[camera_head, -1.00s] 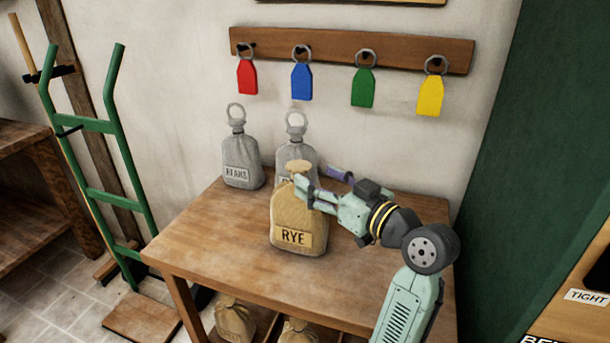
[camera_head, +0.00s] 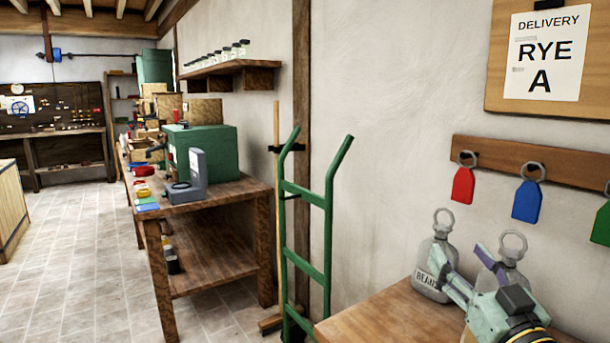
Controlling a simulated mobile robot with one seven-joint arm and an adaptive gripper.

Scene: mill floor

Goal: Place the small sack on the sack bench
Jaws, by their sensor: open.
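The tan RYE sack from the earlier view does not show now; it is outside the picture or hidden behind my gripper. The wooden sack bench (camera_head: 385,315) shows only its left back part at the lower right. A grey BEANS sack (camera_head: 432,263) with a ring on top stands upright at its back, and a second grey ringed sack (camera_head: 515,272) stands to its right, mostly covered. My gripper (camera_head: 458,270) is open, its fingers apart, in front of these grey sacks. I see nothing held between the fingers.
A green hand truck (camera_head: 328,230) leans by the wall left of the bench. A key rack (camera_head: 545,165) with coloured tags hangs above, under a notice (camera_head: 548,55) reading DELIVERY RYE A. A side table (camera_head: 225,255) stands farther left, with open tiled floor (camera_head: 80,270) beside it.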

